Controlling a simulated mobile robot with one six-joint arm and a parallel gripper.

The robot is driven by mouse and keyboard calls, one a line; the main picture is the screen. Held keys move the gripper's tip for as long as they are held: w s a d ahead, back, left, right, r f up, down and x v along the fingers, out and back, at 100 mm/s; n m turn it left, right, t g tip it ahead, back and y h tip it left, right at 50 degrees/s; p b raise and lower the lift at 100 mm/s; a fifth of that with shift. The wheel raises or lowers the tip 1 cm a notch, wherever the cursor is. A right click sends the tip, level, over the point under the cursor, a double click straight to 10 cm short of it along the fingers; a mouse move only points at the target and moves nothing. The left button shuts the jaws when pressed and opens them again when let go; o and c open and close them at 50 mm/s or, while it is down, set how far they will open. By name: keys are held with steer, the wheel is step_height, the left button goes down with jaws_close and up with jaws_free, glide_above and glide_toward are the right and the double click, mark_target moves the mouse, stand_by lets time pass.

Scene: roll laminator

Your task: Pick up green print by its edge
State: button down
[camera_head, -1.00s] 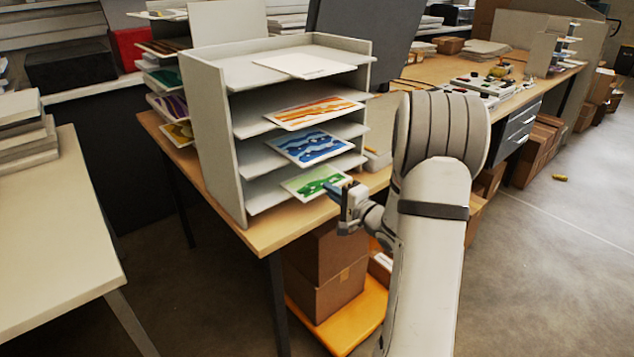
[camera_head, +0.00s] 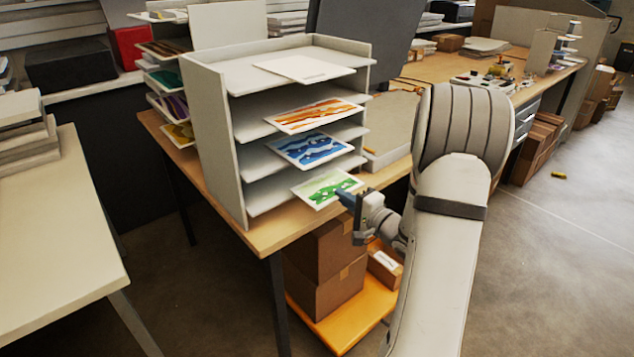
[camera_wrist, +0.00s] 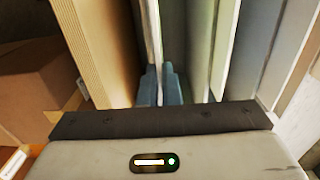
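The green print (camera_head: 325,187) is a white-bordered sheet with a green wavy picture. It juts out past the front of the lowest shelf of the grey rack (camera_head: 213,140), its far part still over the shelf. My gripper (camera_head: 346,197) is at its front right edge. In the wrist view the two blue-grey fingertips (camera_wrist: 160,86) stand close together with the print's thin edge (camera_wrist: 155,40) between them, so my gripper is shut on it. The blue print (camera_head: 308,148) and the orange print (camera_head: 313,114) lie on the shelves above.
A blank white sheet (camera_head: 304,68) lies on the rack's top shelf. A white tray (camera_head: 385,157) stands on the wooden table (camera_head: 268,236) right of the rack. Cardboard boxes (camera_head: 325,270) sit below.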

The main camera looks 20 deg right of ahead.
steer(key=p+v, duration=0.2)
steer(key=v, duration=0.9)
